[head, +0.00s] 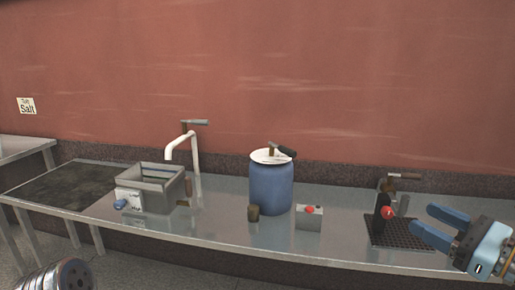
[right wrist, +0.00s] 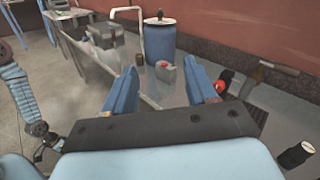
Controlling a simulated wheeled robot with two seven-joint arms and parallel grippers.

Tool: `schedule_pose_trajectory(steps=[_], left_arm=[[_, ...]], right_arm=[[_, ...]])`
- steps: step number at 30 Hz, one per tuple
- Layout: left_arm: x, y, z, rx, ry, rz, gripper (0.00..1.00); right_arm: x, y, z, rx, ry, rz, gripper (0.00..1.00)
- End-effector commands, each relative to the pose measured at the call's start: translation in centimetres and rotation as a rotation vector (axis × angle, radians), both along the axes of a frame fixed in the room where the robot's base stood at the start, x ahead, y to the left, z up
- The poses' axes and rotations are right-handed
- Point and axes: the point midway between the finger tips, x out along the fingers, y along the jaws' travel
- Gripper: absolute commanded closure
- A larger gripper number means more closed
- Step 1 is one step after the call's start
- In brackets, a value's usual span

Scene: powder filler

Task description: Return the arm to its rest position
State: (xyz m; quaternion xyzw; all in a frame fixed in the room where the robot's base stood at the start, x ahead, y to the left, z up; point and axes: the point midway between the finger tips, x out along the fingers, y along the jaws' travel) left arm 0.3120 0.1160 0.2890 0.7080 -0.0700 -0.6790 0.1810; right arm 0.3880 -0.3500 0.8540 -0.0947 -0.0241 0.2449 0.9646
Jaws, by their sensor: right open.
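My right gripper (head: 432,229) is at the lower right of the head view, in front of the counter's right end. Its two blue fingers are spread apart with nothing between them. In the right wrist view the same open fingers (right wrist: 163,88) point toward the counter. Part of my left arm (head: 55,277) shows at the lower left of the head view; its gripper is out of the head picture. A blue arm (right wrist: 22,95) also shows at the left of the right wrist view, where its jaw state is unclear.
A metal counter (head: 225,229) runs across the view. Floor is free in front.

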Motion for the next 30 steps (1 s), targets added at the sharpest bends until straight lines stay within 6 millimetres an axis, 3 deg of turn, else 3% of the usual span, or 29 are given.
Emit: schedule_pose_trajectory(steps=[11, 17, 20, 23, 26, 30], left_arm=[[0.0, 0.0, 0.0, 0.000, 0.000, 0.000, 0.57], [0.0, 0.0, 0.0, 0.000, 0.000, 0.000, 0.57], [0.0, 0.0, 0.0, 0.000, 0.000, 0.000, 0.57], [0.0, 0.0, 0.0, 0.000, 0.000, 0.000, 0.57], [0.0, 0.0, 0.0, 0.000, 0.000, 0.000, 0.57], [0.0, 0.0, 0.0, 0.000, 0.000, 0.000, 0.57]], right_arm=[[2.8, 1.2, -6.6, -0.127, 0.144, 0.035, 0.43], [4.5, 2.6, -13.1, -0.271, 0.271, 0.092, 0.43], [5.1, 3.7, -17.6, -0.377, 0.345, 0.147, 0.43], [5.2, 5.1, -23.3, -0.527, 0.426, 0.238, 0.43], [4.5, 7.2, -30.8, -0.751, 0.499, 0.403, 0.43], [1.2, 11.0, -42.3, -1.154, 0.462, 0.784, 0.43]])
